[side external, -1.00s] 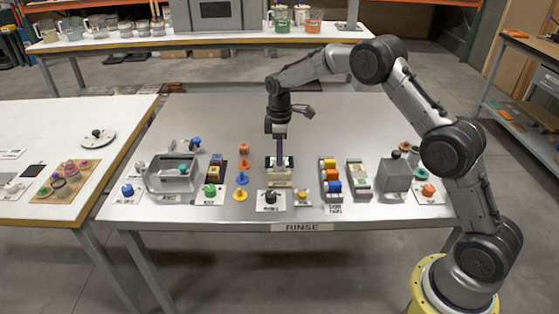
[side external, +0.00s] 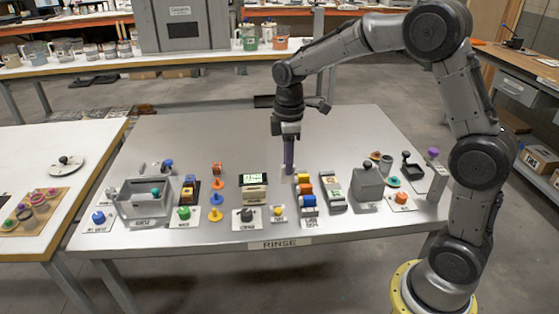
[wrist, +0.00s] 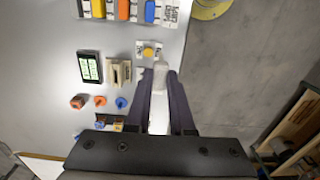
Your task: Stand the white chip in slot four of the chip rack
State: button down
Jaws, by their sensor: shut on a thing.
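My gripper (side external: 289,171) has long purple fingers pointing down, just right of the beige chip rack (side external: 254,193). In the wrist view my gripper (wrist: 162,80) is shut on a pale piece, which looks like the white chip (wrist: 160,76), between the fingertips. The chip cannot be made out in the side view. The chip rack also shows in the wrist view (wrist: 120,73), left of the fingers and apart from them, as a beige block with dark slots. Its slot numbers are too small to read.
A dark display (wrist: 89,67) stands beside the rack. A yellow button (wrist: 148,52) is close to the fingertips. Orange, yellow and blue blocks (side external: 305,190) stand right of the gripper, and a grey bin (side external: 146,204) is at left. The rear of the metal table (side external: 230,130) is clear.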

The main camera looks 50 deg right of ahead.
jog(key=w+d+f, duration=0.2)
jog(key=w+d, duration=0.2)
jog(key=d, duration=0.4)
jog(key=w+d+f, duration=0.3)
jog(key=d, duration=0.6)
jog(key=shift+w+d, duration=0.15)
jog(key=shift+w, duration=0.2)
jog(key=shift+f, duration=0.1)
jog(key=shift+f, duration=2.6)
jog(key=shift+f, duration=0.5)
jog(key=shift+f, duration=0.3)
jog(key=shift+f, duration=0.5)
